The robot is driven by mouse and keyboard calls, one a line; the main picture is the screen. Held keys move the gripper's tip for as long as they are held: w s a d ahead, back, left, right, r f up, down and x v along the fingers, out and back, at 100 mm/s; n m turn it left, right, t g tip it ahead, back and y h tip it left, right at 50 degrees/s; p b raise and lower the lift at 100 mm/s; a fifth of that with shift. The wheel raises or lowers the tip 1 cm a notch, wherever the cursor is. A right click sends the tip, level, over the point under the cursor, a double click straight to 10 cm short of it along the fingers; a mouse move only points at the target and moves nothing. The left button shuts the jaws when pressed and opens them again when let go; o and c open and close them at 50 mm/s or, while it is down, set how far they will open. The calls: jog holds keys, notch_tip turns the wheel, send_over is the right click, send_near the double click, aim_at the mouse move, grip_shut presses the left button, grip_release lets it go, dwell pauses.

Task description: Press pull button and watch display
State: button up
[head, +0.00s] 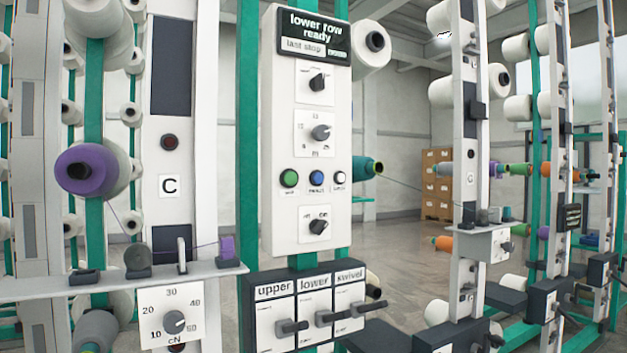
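The control panel (301,205) is a white upright box on a green post in the middle of the head view. Its dark display (313,38) at the top reads "lower row ready", with a paler line "last stop" below. Three round buttons sit in a row: a green button (289,178), a blue button (317,178) and a white button (340,178). Their small labels are too blurred to read surely, so I cannot tell which is the pull button. Rotary knobs sit above and below the buttons. My gripper is not in view.
Below the panel a dark box (318,270) holds levers marked "upper", "lower" and "swivel". A shelf (40,288) with thread guides juts out at left, near a purple bobbin (88,171). More creel posts stand at right. Stacked cartons (437,170) stand behind, with open floor before them.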

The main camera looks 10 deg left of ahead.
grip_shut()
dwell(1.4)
